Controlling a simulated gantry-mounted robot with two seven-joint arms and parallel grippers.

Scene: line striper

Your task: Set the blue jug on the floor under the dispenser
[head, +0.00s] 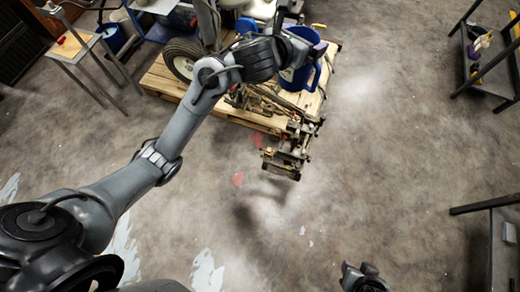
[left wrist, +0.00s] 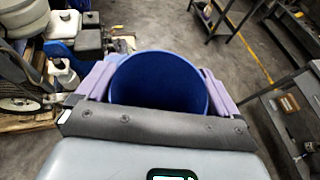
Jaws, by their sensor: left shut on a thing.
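The blue jug (head: 301,78) hangs in my left gripper (head: 302,45), in front of the machine at the top centre of the head view. In the left wrist view its open round mouth (left wrist: 160,85) lies between the two purple fingers, which press on its sides. The jug looks empty inside. A metal assembly (head: 288,158), possibly the dispenser, sticks out over the floor past the pallet's edge, lower in the head view than the jug. My right gripper (head: 365,278) is at the bottom edge; its fingers are too dark and small to read.
A wheeled machine (head: 184,62) stands on a wooden pallet (head: 160,82). A small table (head: 75,45) is at upper left, a dark shelf (head: 490,60) at upper right, and a bench (head: 503,245) at lower right. The middle floor (head: 385,130) is clear.

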